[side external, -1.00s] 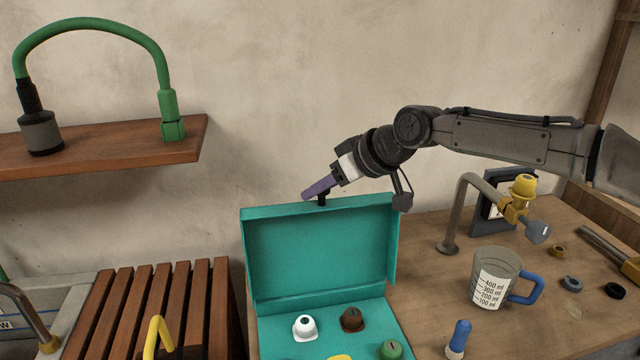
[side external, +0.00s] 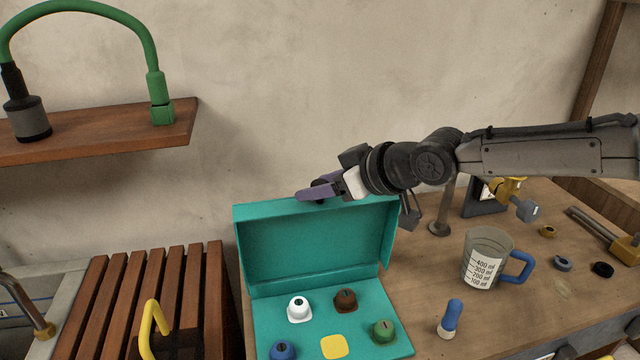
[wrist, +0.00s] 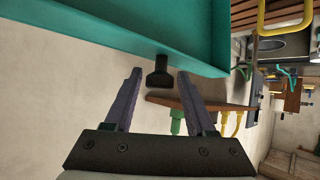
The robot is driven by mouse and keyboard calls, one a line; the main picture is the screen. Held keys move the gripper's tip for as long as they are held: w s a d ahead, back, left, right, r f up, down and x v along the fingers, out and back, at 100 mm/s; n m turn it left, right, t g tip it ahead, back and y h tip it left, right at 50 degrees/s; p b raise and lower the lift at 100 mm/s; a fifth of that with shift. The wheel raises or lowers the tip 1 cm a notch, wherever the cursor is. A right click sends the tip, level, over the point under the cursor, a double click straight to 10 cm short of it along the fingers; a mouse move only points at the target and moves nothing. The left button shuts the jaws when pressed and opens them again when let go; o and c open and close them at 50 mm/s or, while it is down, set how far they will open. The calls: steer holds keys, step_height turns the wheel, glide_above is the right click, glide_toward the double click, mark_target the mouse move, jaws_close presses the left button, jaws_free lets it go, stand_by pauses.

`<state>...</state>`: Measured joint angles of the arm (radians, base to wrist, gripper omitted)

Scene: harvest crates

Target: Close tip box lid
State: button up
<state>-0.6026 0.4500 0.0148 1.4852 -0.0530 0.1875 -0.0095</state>
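The teal tip box (side external: 266,325) stands on the bench with its lid (side external: 315,240) raised nearly upright at the back. Several coloured tips sit in its base, including white (side external: 299,309), brown (side external: 345,300), green (side external: 383,332) and blue (side external: 283,350) ones. My gripper (side external: 308,193) is at the lid's top edge, pointing left. In the wrist view, its two purple fingers are apart, and the lid's black knob (wrist: 160,73) shows between the fingertips. The lid wall (wrist: 150,30) fills the top of that view. Whether the fingers touch the knob cannot be told.
A measuring jug (side external: 484,262) with a blue handle and a blue-and-white bottle (side external: 450,318) stand right of the box. A slatted wooden rack (side external: 150,295) lies left. A wall shelf (side external: 100,137) holds a green hose lamp (side external: 155,90).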

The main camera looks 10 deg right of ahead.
steer(key=shift+o, duration=0.5)
steer(key=v, duration=1.3)
steer(key=shift+s+d+r, duration=0.2)
steer(key=shift+s+r, duration=0.05)
steer(key=shift+s, duration=0.05)
